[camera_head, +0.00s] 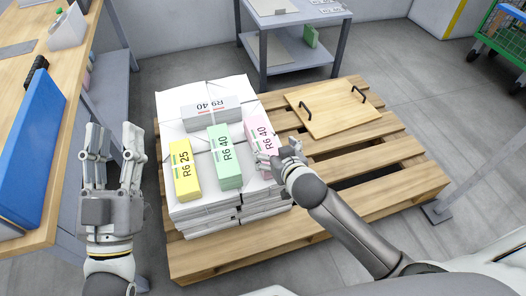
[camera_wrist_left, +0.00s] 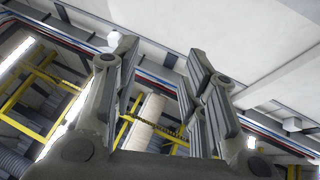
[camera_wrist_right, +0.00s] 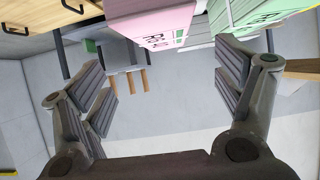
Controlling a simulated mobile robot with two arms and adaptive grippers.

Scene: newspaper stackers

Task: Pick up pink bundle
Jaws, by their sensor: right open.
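The pink bundle (camera_head: 261,137), labelled R6 40, lies on the right side of the white newspaper stack (camera_head: 212,94) on the pallet. My right gripper (camera_head: 277,152) is right at its near right end in the head view and partly covers it. In the right wrist view the pink bundle (camera_wrist_right: 152,24) shows at the top, beyond and between the open fingers (camera_wrist_right: 164,88), with nothing held. I cannot tell whether a fingertip touches it. My left gripper (camera_head: 114,140) is raised at the left, away from the stack, with its fingers apart and empty; its wrist view (camera_wrist_left: 160,62) faces the ceiling.
Green (camera_head: 225,157) and yellow (camera_head: 185,170) bundles lie left of the pink one; a white R9 40 bundle (camera_head: 211,108) lies behind. A wooden board with black handles (camera_head: 331,110) rests on the pallet (camera_head: 400,153). A workbench (camera_head: 62,95) stands left, a grey cart (camera_head: 292,50) behind.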

